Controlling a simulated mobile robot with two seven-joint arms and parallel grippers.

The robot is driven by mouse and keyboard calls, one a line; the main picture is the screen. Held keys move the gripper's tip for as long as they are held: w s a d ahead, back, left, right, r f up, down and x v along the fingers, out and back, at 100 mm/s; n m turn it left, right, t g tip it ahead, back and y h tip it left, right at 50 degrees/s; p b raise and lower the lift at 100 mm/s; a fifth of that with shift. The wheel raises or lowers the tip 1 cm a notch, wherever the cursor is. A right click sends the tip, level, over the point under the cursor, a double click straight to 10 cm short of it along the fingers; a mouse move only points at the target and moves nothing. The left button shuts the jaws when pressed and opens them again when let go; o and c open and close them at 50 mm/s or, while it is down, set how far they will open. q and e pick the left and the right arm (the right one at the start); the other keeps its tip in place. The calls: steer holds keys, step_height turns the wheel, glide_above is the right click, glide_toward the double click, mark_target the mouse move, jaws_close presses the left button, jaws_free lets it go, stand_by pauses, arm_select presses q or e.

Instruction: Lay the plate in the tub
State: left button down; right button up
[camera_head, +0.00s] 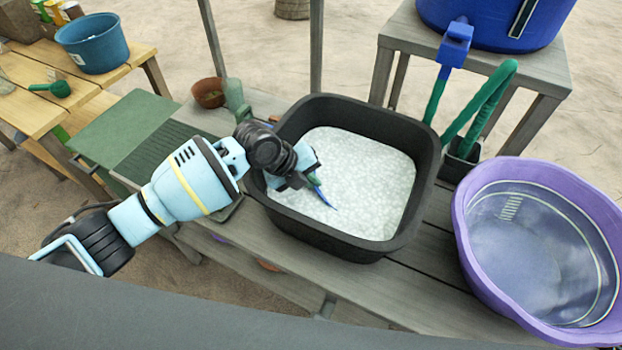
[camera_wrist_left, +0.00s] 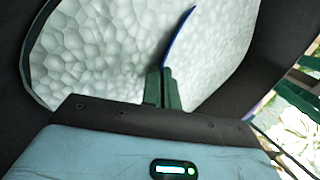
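The black tub (camera_head: 425,165) stands on the grey bench, with white bubbly foam (camera_head: 365,165) inside. My left gripper (camera_head: 314,181) reaches over its left wall, with its fingertips low at the foam. In the left wrist view its green fingers (camera_wrist_left: 163,88) are close together on a thin blue edge. This edge, seemingly the plate's rim (camera_wrist_left: 180,40), also shows as a small blue sliver in the head view (camera_head: 325,198). The plate looks tilted steeply, nearly edge-on; most of it is hidden, apparently by foam. My right gripper is not in view.
A purple basin (camera_head: 463,235) of water stands right of the tub. Behind are a green hose (camera_head: 487,108) and a blue barrel (camera_head: 470,25) on a stand. A terracotta pot (camera_head: 208,93) and a green ribbed mat (camera_head: 160,150) lie to the left.

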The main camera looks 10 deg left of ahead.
arm_select(q)
steer(key=c, duration=2.1)
jaws_free()
steer(key=shift+f, duration=0.2)
steer(key=o, duration=0.4)
steer(key=shift+r, duration=0.1)
steer(key=shift+r, duration=0.25)
steer(key=v, duration=1.1)
steer(key=shift+s+a+r+p, duration=0.15)
steer(key=shift+a+r+p, duration=0.1)
steer(key=shift+p, duration=0.15)
